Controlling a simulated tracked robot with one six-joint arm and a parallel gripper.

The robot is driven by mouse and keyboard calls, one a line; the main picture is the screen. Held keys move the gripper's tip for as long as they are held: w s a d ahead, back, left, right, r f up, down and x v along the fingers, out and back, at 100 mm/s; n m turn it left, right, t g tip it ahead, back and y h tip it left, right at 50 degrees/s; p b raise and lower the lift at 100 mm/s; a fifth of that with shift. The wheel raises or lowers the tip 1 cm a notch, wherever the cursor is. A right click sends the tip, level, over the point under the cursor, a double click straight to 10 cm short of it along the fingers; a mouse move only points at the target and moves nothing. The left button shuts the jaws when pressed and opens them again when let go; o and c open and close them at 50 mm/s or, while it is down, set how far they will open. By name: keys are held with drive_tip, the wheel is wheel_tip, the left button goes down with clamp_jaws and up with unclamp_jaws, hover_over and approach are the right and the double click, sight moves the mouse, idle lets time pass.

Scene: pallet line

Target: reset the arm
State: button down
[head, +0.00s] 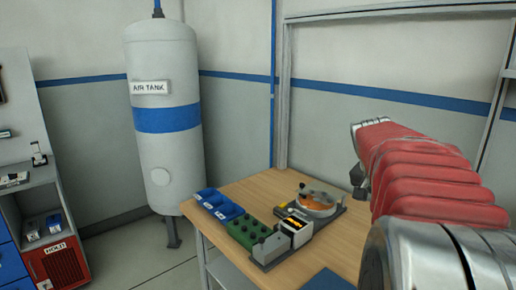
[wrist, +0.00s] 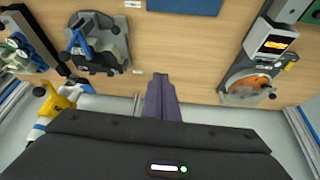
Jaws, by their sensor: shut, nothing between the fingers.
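My arm (head: 425,175) reaches in from the right side of the head view, raised above the wooden table (head: 255,190). In the wrist view my gripper (wrist: 161,78) points out over the same table, its fingers together with nothing between them. It hangs above the table near the edge, apart from the things on it. In the head view the fingers cannot be made out clearly; only a small dark part shows beside the arm's far end.
The table holds a blue tray (head: 218,205), a green block (head: 252,230), a device with a lit display (wrist: 270,43) and a round fixture with an orange part (wrist: 250,84). A grey-blue fixture (wrist: 98,42) and a yellow tool (wrist: 52,104) are left. An air tank (head: 165,120) stands behind.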

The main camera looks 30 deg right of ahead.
drive_tip(key=w+a+f+n+t+y, duration=0.15)
drive_tip(key=a+n, duration=0.45)
drive_tip(key=a, duration=1)
drive_tip(key=a+f+n+t+y, duration=0.25)
drive_tip(key=a+n, duration=0.25)
drive_tip(key=a, duration=1)
drive_tip(key=s+a+f+n, duration=0.2)
drive_tip(key=a, duration=0.3)
drive_tip(key=s+a+f+n+t+y, duration=0.1)
drive_tip(key=s+a+f+n, duration=0.1)
drive_tip(key=a, duration=0.3)
drive_tip(key=shift+s+a+f+n, duration=0.25)
drive_tip(key=shift+s+f+n, duration=0.1)
drive_tip(key=shift+n, duration=0.35)
drive_tip(key=shift+s, duration=0.1)
